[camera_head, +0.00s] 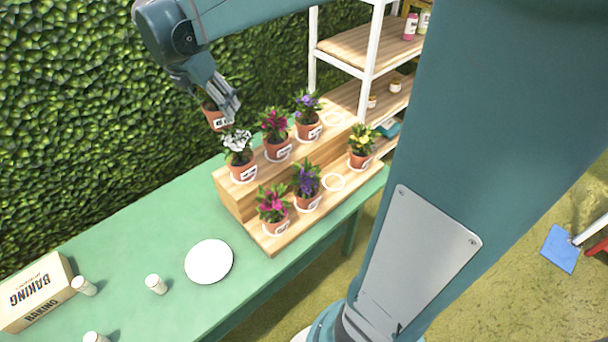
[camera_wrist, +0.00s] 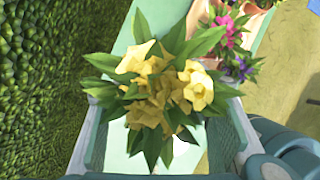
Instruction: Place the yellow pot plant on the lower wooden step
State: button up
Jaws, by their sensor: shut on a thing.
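In the head view, my gripper (camera_head: 226,104) is shut on a terracotta pot (camera_head: 211,116) with a white label, in the air left of the wooden stand. The wrist view shows the yellow flowers and green leaves of this held plant (camera_wrist: 165,85) between my fingers; its pot is hidden there. The lower wooden step (camera_head: 293,231) bears a magenta plant (camera_head: 272,205), a purple plant (camera_head: 306,182) and another yellow plant (camera_head: 361,145).
A white plate (camera_head: 209,261), small white jars and a baking box (camera_head: 38,292) are on the green table (camera_head: 150,215). A hedge stands behind.

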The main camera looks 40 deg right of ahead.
jog(key=s+d+f+m+b, duration=0.1)
jog(key=s+d, duration=1)
jog(key=d, duration=0.3)
jog(key=s+d+m, duration=0.1)
jog(key=s+d, duration=1.1)
jog(key=d, duration=0.2)
notch_tip(320, 180, down, 18)
jog(key=shift+w+a+g+h, duration=0.2)
jog(key=shift+w+g+h, duration=0.1)
jog(key=shift+w, duration=0.05)
jog(key=shift+f, duration=0.1)
jog(key=shift+f+b, duration=1)
jog(key=shift+f, duration=1.85)
jog(key=shift+f, duration=0.1)
jog(key=shift+f+b, duration=0.65)
jog(key=shift+f, duration=1.3)
jog(key=shift+f, duration=0.15)
